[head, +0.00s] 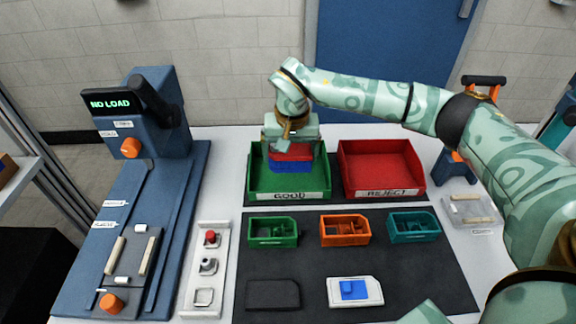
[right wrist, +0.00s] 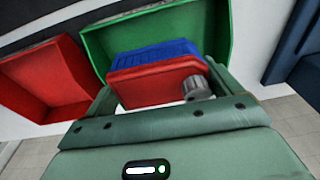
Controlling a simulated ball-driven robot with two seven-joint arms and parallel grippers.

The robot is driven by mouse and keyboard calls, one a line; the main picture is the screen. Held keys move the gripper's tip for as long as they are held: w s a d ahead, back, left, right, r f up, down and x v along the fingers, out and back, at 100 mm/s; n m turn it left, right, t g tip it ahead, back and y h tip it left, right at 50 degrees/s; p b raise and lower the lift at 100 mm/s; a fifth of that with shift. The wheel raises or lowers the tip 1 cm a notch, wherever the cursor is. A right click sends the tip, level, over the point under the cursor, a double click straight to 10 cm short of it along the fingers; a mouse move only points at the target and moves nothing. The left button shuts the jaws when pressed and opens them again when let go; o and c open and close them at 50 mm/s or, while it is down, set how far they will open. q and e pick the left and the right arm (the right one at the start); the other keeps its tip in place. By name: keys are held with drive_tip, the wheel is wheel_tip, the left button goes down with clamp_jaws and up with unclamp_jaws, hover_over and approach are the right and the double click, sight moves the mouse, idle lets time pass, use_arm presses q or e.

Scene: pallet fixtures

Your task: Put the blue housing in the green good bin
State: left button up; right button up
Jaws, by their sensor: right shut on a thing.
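The blue housing (head: 290,167) has a red part (head: 291,152) on top of it, and my right gripper (head: 291,146) is shut on this piece. It is over or inside the green good bin (head: 257,186), behind the bin's GOOD label; I cannot tell whether it touches the floor. In the right wrist view, the blue ribbed side of the housing (right wrist: 155,57) shows beyond the red plate (right wrist: 150,85), with a grey knob (right wrist: 196,87) near one finger. The green bin (right wrist: 218,35) surrounds it there. My left gripper is not in view.
The red reject bin (head: 382,190) stands right of the good bin. Green (head: 272,231), orange (head: 344,230) and teal (head: 413,227) open housings lie on the dark mat (head: 310,265) in front. A blue station (head: 150,130) reading NO LOAD stands at the left.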

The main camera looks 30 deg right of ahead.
drive_tip(key=w+f, duration=0.2)
drive_tip(key=shift+d+f+b, duration=0.4)
wheel_tip(320, 180, down, 3)
drive_tip(key=shift+f+b, duration=0.15)
drive_tip(key=shift+b, duration=0.3)
drive_tip(key=o, duration=1.7)
drive_tip(key=r+p, duration=0.1)
drive_tip(key=r, duration=0.3)
drive_tip(key=s+r+p, duration=0.1)
drive_tip(key=r, duration=0.3)
drive_tip(key=r+p, duration=0.1)
drive_tip(key=r, duration=0.3)
drive_tip(key=shift+s+a+r, duration=0.1)
drive_tip(key=shift+s+a, duration=0.1)
drive_tip(key=shift+s, duration=0.05)
